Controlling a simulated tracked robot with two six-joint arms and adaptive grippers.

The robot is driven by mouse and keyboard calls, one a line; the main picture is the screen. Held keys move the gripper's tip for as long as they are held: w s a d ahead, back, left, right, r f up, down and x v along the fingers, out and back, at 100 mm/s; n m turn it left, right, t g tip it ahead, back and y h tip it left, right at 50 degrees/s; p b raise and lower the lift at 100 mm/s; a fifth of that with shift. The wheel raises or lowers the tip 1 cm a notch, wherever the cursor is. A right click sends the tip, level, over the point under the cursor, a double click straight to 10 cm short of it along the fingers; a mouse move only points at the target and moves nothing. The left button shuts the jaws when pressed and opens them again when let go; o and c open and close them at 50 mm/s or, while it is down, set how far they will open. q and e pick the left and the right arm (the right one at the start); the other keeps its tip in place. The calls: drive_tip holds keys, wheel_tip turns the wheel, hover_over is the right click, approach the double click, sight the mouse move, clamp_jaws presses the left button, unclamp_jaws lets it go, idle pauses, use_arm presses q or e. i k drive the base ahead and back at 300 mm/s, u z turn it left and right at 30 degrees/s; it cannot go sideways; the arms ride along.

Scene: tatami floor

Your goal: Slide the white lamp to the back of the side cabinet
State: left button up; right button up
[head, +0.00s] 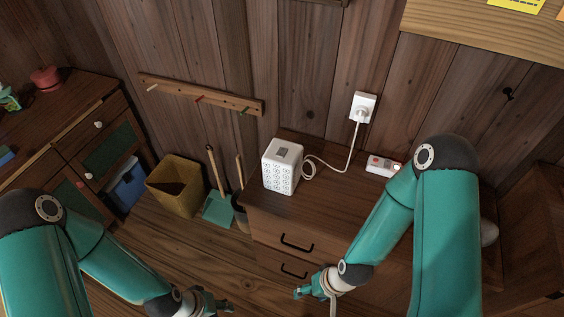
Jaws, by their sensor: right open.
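The white lamp (282,167) is a box with a dotted front face. It stands upright near the left end of the wooden side cabinet (325,213), with some cabinet top behind it. A pale cord lies beside it and rises to the wall socket. My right gripper (301,293) is open and empty, in front of the cabinet's drawers and below the lamp in the picture. My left gripper (222,304) is low, left of the cabinet; its fingers are too small to read. Neither gripper touches the lamp.
A plug sits in the wall socket (363,107). A white power strip (383,166) lies on the cabinet top, partly beside my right arm. Left of the cabinet are a tan bin (175,186), a teal dustpan (217,208) and a blue box (128,187). A peg rail (200,95) hangs above.

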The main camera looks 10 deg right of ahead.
sight(280, 175)
drive_tip(key=z, duration=1.2)
drive_tip(key=i, duration=0.1)
drive_tip(key=u, duration=2.6)
drive_tip(key=k, duration=1.45)
drive_tip(key=z, duration=0.1)
drive_tip(key=i, duration=1)
drive_tip(key=z, duration=0.1)
